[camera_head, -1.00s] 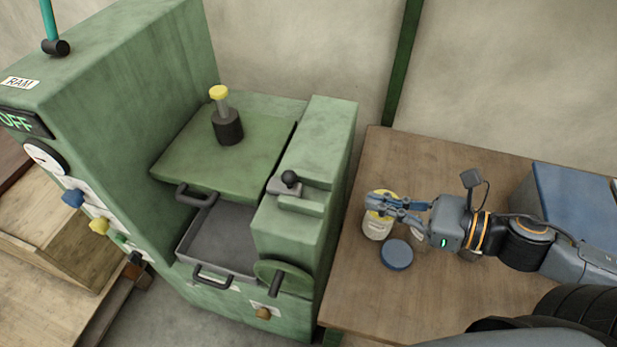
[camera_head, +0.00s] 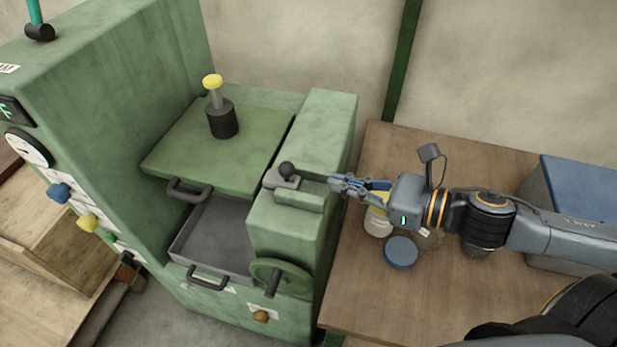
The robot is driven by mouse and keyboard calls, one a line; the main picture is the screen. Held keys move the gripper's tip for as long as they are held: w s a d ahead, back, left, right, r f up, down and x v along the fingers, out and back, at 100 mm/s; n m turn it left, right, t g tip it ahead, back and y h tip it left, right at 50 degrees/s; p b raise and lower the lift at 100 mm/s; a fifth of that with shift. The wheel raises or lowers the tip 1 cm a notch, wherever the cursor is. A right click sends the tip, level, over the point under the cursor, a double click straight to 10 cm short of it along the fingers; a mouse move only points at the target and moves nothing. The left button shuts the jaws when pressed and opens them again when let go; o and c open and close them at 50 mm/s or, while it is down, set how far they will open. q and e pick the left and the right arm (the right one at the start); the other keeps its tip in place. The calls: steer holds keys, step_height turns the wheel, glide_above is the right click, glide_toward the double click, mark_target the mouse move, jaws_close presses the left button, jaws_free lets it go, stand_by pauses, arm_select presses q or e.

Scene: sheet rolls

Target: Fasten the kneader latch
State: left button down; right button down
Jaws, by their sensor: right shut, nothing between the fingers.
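The green kneader (camera_head: 150,110) stands at left and centre. Its flat green lid (camera_head: 190,148), with a black handle at the front edge, lies over the chamber. The latch (camera_head: 281,179), a small grey plate with a black ball knob, sits on top of the green block just right of the lid. My right gripper (camera_head: 338,184) is shut and empty. Its fingertips point left, at the right edge of that block, a short way right of the latch. I cannot tell whether they touch the block. My left gripper is not in view.
A wooden table (camera_head: 450,300) at right bears a jar with a yellow top (camera_head: 377,222) under my right gripper, a round blue lid (camera_head: 400,252) and a blue-topped grey box (camera_head: 580,200). A grey tray (camera_head: 215,240) and a green handwheel (camera_head: 278,275) are on the kneader's front.

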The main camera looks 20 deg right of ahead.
mark_target(294, 172)
steer(key=shift+x, duration=1.55)
steer(key=shift+w+a+r+p, duration=0.1)
steer(key=shift+w+p, duration=0.1)
steer(key=shift+p, duration=0.1)
steer(key=shift+p+x, duration=0.65)
steer(key=shift+x, duration=0.6)
steer(key=shift+w+a+f, duration=0.3)
steer(key=shift+w+a, duration=0.05)
steer(key=shift+a, duration=0.05)
